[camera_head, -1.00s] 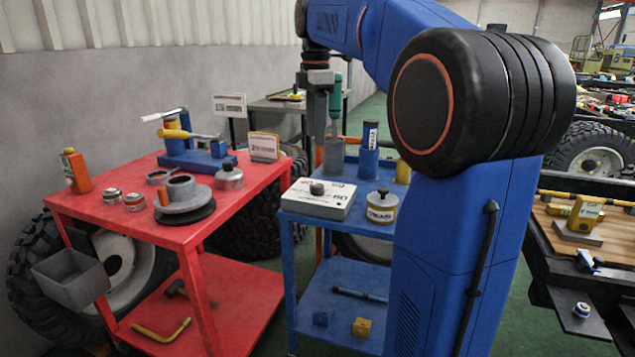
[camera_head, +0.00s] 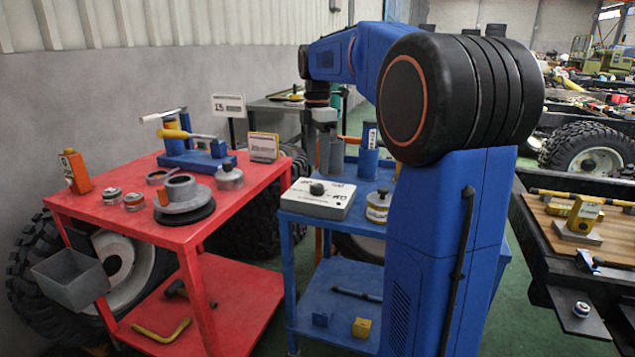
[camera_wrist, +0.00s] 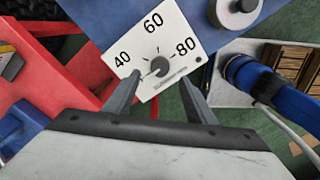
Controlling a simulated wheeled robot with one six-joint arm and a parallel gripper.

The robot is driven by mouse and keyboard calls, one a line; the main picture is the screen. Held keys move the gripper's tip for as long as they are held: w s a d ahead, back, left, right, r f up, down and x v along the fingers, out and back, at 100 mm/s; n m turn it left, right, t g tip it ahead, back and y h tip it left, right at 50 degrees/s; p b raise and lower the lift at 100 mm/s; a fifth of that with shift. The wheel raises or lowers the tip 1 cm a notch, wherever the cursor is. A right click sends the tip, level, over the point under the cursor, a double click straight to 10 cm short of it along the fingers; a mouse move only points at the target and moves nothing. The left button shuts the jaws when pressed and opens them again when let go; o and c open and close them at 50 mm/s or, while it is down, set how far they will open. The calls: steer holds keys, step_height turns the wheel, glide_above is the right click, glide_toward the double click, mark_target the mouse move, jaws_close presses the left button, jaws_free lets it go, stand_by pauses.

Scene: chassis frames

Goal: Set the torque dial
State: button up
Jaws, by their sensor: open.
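The torque dial is a round dark knob (camera_head: 317,188) on a white sloped box (camera_head: 320,200), on the top of the blue cart. In the wrist view the knob (camera_wrist: 159,67) sits on the white panel (camera_wrist: 180,38), which is marked 40, 60 and 80. I cannot tell for sure which mark the knob points at. My gripper (camera_wrist: 160,79) is open, its two fingers apart with the knob showing between their tips. In the head view my gripper (camera_head: 323,158) hangs pointing down, behind the box in the picture. I see no contact with the knob.
A lidded tin (camera_head: 378,207) and a blue cylinder (camera_head: 369,140) stand on the blue cart (camera_head: 287,225). A red cart (camera_head: 125,212) at left carries a clamp fixture, flanged part and small tins. A workbench (camera_head: 530,222) is at right.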

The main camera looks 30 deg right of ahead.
mark_target(318, 185)
step_height(318, 185, down, 7)
steer(key=shift+r, duration=0.1)
stand_by(0.4)
steer(key=c, duration=1)
steer(key=shift+c, duration=0.2)
